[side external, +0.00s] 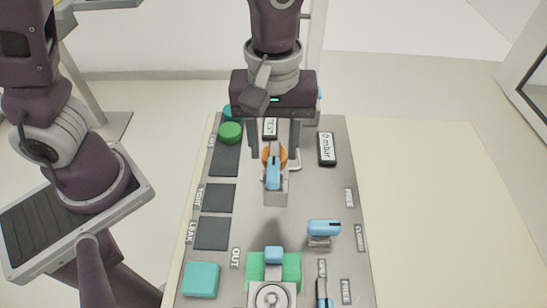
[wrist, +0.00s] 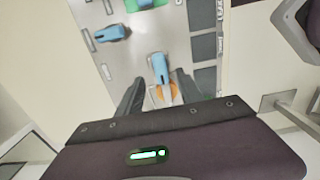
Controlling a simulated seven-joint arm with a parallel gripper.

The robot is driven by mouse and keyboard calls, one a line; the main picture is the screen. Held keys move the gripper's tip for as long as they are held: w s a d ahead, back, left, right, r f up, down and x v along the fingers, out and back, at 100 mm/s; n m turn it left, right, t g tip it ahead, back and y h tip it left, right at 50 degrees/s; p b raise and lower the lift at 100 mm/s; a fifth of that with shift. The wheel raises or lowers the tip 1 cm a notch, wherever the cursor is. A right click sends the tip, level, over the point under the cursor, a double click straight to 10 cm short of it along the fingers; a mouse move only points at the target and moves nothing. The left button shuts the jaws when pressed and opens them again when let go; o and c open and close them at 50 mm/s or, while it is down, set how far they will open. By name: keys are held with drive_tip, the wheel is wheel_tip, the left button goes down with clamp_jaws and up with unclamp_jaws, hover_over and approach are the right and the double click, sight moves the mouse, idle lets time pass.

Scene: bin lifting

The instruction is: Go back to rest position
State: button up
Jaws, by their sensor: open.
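My gripper (side external: 274,145) hangs over the far part of a grey panel (side external: 305,200) in the side view. Its two dark fingers are apart, one on each side of an orange round part and a blue-handled lever (side external: 273,172). In the wrist view my gripper (wrist: 155,95) also shows open, with the blue-handled lever (wrist: 160,68) and the orange part (wrist: 163,93) between the fingers. I cannot tell whether the fingers touch them. Nothing is seen held.
A second blue-handled clamp (side external: 323,228) stands right of centre on the panel. A green fixture (side external: 290,268), a teal block (side external: 201,279) and a green button (side external: 230,132) are also there. A display (side external: 326,148) reads "0 mbar". The pale table (side external: 430,220) at right is clear.

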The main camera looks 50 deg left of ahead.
drive_tip(key=shift+r, duration=0.6)
drive_tip(key=shift+a+r, duration=0.15)
drive_tip(key=shift+r, duration=0.05)
drive_tip(key=s+a+r+m+t, duration=0.5)
drive_tip(key=s+a+r+m, duration=0.4)
drive_tip(key=a, duration=0.5)
drive_tip(key=shift+s+r+t, duration=0.3)
drive_tip(key=shift+s+r, duration=0.05)
drive_tip(key=shift+s, duration=0.55)
